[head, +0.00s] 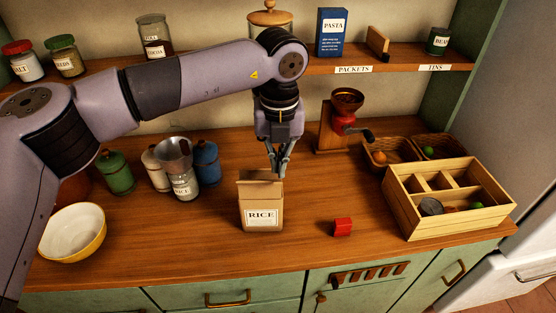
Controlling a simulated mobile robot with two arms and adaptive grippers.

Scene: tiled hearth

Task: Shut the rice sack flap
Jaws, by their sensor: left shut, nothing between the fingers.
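The rice sack (261,213) is a brown paper bag with a white RICE label, upright on the wooden counter near its front edge. Its flap (259,176) shows at the top of the bag; the gripper partly covers it, and I cannot tell how far it is folded. My left gripper (279,174) points down from above, with its fingers shut and nothing between them. Its fingertips are at the sack's top right, by the flap; I cannot tell whether they touch it. My right gripper is out of the picture.
A red block (342,227) lies right of the sack. A wooden divided crate (447,211), baskets (388,158) and a coffee grinder (340,121) stand to the right. A jar with a funnel (183,183), canisters (117,172) and a yellow bowl (72,234) stand left.

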